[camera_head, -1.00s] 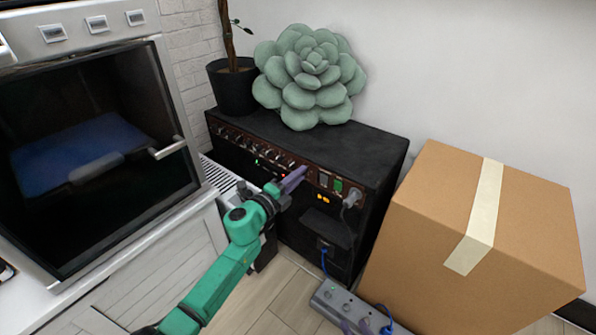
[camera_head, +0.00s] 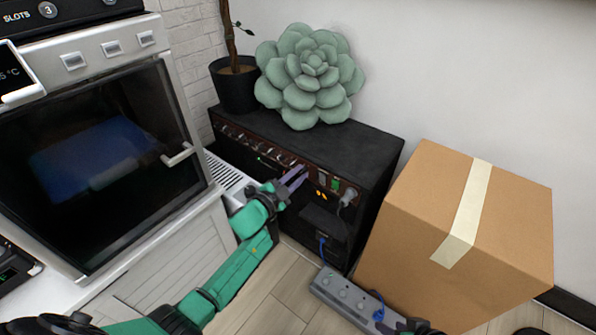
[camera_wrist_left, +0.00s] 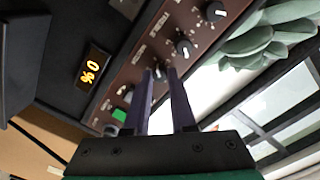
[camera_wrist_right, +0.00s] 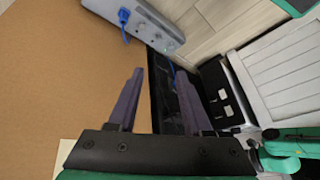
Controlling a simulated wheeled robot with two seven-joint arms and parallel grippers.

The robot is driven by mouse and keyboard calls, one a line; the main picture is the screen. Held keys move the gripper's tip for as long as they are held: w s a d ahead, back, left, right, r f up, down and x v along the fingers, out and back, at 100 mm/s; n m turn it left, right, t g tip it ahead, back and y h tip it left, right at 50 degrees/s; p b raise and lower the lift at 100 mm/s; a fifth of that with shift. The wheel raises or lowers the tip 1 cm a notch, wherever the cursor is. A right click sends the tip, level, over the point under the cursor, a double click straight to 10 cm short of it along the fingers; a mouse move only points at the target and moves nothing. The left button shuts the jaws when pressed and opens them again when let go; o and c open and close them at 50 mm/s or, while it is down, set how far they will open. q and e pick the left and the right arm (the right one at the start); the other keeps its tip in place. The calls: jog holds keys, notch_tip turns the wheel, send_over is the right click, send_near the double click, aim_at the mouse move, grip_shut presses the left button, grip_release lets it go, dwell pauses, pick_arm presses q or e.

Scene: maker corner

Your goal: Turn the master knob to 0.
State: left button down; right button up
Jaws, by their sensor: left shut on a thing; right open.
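The black amplifier (camera_head: 365,150) stands against the wall with a row of knobs along its brown front panel. My left gripper (camera_head: 302,172) is at the right part of that row. In the left wrist view, my left gripper (camera_wrist_left: 160,75) is shut on a small dark knob (camera_wrist_left: 158,72), the one in the row nearest the green switch (camera_wrist_left: 119,115). Its fingers partly hide the knob, and its label is too small to read. The orange display (camera_wrist_left: 90,72) reads 0 %. In the right wrist view, my right gripper (camera_wrist_right: 160,80) is open and empty.
A cardboard box (camera_head: 430,200) stands right of the amplifier. A grey power strip (camera_head: 345,291) with blue plugs lies on the floor in front. A succulent-shaped cushion (camera_head: 310,80) and a potted plant (camera_head: 235,88) sit on top. An oven (camera_head: 90,150) is at the left.

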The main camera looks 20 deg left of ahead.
pick_arm(q)
jog(key=shift+f+n, duration=0.1)
jog(key=shift+n, duration=0.5)
pick_arm(e)
jog(key=shift+s+d+r+g+h, duration=0.25)
jog(key=shift+s+d+r, duration=0.1)
jog(key=shift+d, duration=0.15)
jog(key=shift+s+d+r+g+h, duration=0.15)
jog(key=shift+s+d+r+g, duration=0.1)
jog(key=shift+d+r, duration=0.15)
pick_arm(q)
jog(key=c, duration=0.7)
grip_release()
jog(key=shift+c, duration=0.2)
jog(key=shift+p, duration=0.3)
